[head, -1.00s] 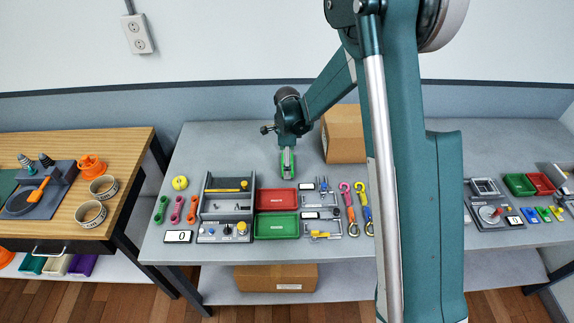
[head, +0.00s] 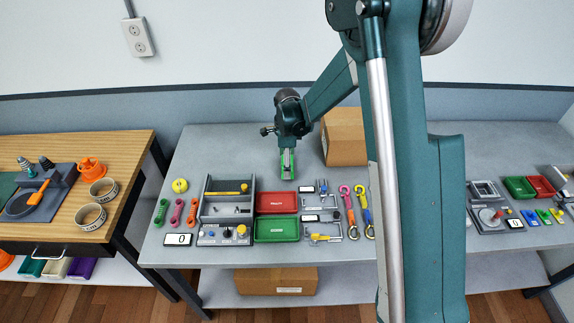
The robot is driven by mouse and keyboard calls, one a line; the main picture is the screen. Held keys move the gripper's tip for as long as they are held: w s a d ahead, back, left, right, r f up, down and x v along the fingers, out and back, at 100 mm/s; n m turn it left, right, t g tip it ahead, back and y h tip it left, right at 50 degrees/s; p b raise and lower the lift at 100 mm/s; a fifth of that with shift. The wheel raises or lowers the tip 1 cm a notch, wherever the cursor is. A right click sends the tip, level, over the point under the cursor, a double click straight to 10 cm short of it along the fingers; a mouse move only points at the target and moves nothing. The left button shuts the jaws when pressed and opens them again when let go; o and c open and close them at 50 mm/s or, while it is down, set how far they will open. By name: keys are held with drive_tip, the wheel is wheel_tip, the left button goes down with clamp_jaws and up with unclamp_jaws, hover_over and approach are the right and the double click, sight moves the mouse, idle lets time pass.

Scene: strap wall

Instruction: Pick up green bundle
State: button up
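My gripper (head: 287,168) points down over the back middle of the table, behind the red tray and well to the right of the green bundle. Green edges show around its fingers; I cannot tell whether they belong to it or to a thing behind it. The finger opening is too small to make out.
A yellow ball (head: 180,185) sits behind the bundles and a white counter display (head: 178,240) in front. A grey fixture (head: 226,210), a red tray (head: 277,202) and a green tray (head: 277,229) stand to the right. A cardboard box (head: 344,140) is beside my gripper.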

drive_tip(key=shift+r, duration=4.7)
